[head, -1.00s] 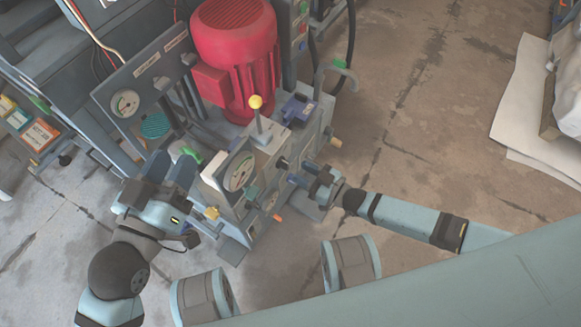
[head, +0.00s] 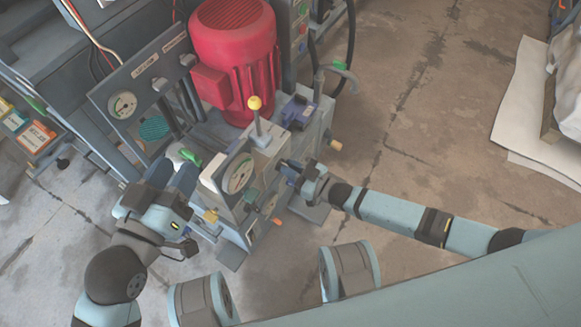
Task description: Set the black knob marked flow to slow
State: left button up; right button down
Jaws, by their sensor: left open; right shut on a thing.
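My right gripper (head: 291,170) is at the right-front face of the grey machine block. It is shut on a small dark part there, which looks like a knob but is mostly hidden by the fingers. I cannot read a flow or slow marking on it.
A round gauge (head: 238,175) and a yellow-topped lever (head: 254,103) are close between my grippers. A red motor (head: 235,45) stands behind. An orange-tipped handle (head: 277,221) sticks out at the front.

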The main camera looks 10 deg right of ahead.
pick_arm(q)
jog(key=shift+r, duration=0.15)
jog(key=shift+a+r+t+p, duration=0.2)
jog(key=shift+r+t+p, duration=0.7)
jog(key=shift+r+p, duration=0.85)
pick_arm(e)
jog(key=shift+s+a+f+n, duration=0.1)
jog(key=shift+n, duration=1.4)
jog(key=shift+s+a+f+n, duration=0.1)
jog(key=shift+n, duration=1.4)
jog(key=shift+s+a+n, duration=0.1)
jog(key=shift+n, duration=1.4)
pick_arm(q)
jog(key=shift+r, duration=0.25)
jog(key=shift+s+r, duration=0.1)
jog(key=shift+r, duration=0.05)
pick_arm(e)
jog(key=c, duration=1.1)
grip_release()
jog(key=shift+c, duration=0.2)
jog(key=shift+d, duration=0.15)
